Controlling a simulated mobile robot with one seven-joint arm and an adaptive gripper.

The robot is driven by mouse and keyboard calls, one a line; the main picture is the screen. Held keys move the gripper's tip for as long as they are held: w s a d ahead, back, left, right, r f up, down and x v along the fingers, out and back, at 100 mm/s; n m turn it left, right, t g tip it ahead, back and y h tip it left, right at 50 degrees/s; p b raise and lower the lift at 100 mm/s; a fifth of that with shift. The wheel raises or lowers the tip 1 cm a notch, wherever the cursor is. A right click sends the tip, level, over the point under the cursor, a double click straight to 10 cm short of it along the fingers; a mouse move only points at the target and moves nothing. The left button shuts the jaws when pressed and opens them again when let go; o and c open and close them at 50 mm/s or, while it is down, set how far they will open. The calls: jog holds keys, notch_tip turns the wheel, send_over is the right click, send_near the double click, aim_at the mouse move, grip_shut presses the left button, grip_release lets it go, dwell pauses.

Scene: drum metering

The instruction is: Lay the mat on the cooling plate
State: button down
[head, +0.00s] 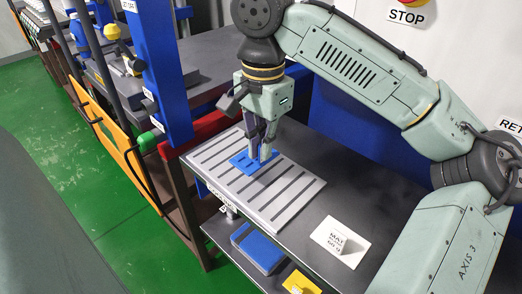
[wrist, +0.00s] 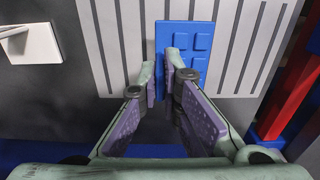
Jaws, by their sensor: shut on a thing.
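The mat is a small blue piece with raised square pads (head: 243,163), and it also shows in the wrist view (wrist: 198,42). It is over the left-middle part of the cooling plate, a grey slotted slab (head: 285,197) that fills the top of the wrist view (wrist: 120,40). The mat looks flat and very near the plate, but I cannot tell whether it touches. My gripper (head: 261,150) points down over the plate, shut on the mat near one edge. Its fingertips (wrist: 166,75) hide part of the mat.
A lower shelf holds a blue block (head: 257,249) and a yellow piece (head: 301,283). A blue post (head: 159,70) rises at the left. Most of the plate around the mat is clear.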

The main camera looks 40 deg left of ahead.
jog(key=shift+w+a, duration=0.2)
jog(key=shift+a, duration=0.05)
jog(key=shift+w+a+f+p, duration=0.1)
jog(key=shift+a+f+p, duration=0.05)
jog(key=shift+f, duration=0.75)
jog(key=shift+w+a+f+p, duration=0.1)
jog(key=shift+f+p, duration=0.05)
jog(key=shift+f, duration=0.75)
jog(key=shift+f, duration=0.2)
jog(key=c, duration=1.8)
grip_release()
notch_tip(320, 180, up, 12)
jog(key=shift+r, duration=0.2)
